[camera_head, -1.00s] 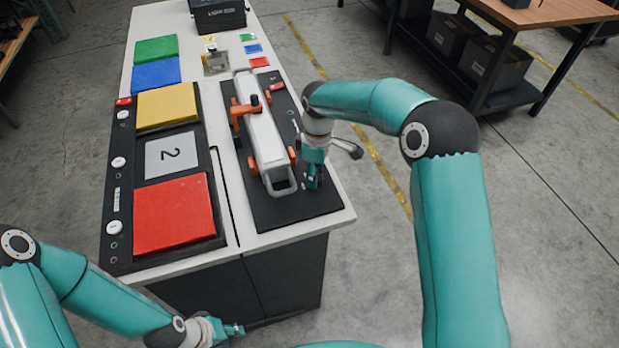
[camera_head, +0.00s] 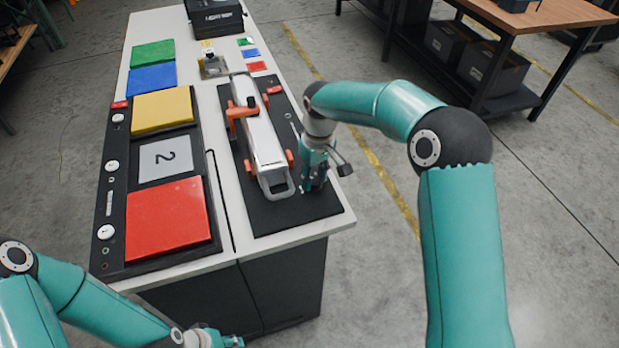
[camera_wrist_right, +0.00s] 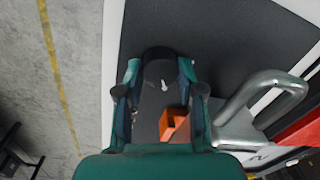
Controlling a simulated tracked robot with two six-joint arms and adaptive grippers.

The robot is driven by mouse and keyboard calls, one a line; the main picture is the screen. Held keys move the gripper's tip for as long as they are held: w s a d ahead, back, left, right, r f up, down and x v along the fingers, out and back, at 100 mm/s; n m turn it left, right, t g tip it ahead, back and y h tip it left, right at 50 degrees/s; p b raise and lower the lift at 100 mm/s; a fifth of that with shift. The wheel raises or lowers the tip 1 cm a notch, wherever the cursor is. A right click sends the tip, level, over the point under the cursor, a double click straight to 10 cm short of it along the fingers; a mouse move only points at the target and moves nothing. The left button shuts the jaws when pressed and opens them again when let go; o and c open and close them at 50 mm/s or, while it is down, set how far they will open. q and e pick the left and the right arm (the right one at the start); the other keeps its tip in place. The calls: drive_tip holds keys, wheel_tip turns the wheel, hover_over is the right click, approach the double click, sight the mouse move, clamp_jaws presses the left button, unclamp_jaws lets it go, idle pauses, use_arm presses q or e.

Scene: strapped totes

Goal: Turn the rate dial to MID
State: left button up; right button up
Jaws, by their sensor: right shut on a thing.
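The rate dial appears to be the dark round knob (camera_wrist_right: 160,62) with a pale pointer mark, between my right fingers in the right wrist view. My right gripper (camera_wrist_right: 161,80) is shut on it. In the head view my right gripper (camera_head: 314,186) is low over the near right part of the black panel (camera_head: 270,218), beside the white and orange device (camera_head: 262,140). It hides the dial there, and I cannot read any dial labels. My left gripper (camera_head: 232,341) is at the bottom edge, away from the bench; its fingers are too small to judge.
The device's grey loop handle (camera_head: 279,187) is close to the left of my right gripper. A panel with red (camera_head: 167,216), yellow and numbered tiles lies further left. A black box (camera_head: 215,17) stands at the far end. Open floor lies right of the bench.

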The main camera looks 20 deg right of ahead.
sight(317, 179)
drive_tip(key=shift+s+d+f, duration=0.15)
drive_tip(key=shift+s, duration=0.05)
drive_tip(key=o, duration=1.1)
drive_tip(key=shift+o, duration=0.2)
drive_tip(key=shift+w, duration=0.1)
wheel_tip(317, 179, up, 12)
drive_tip(key=shift+w+d, duration=0.15)
drive_tip(key=shift+d, duration=0.05)
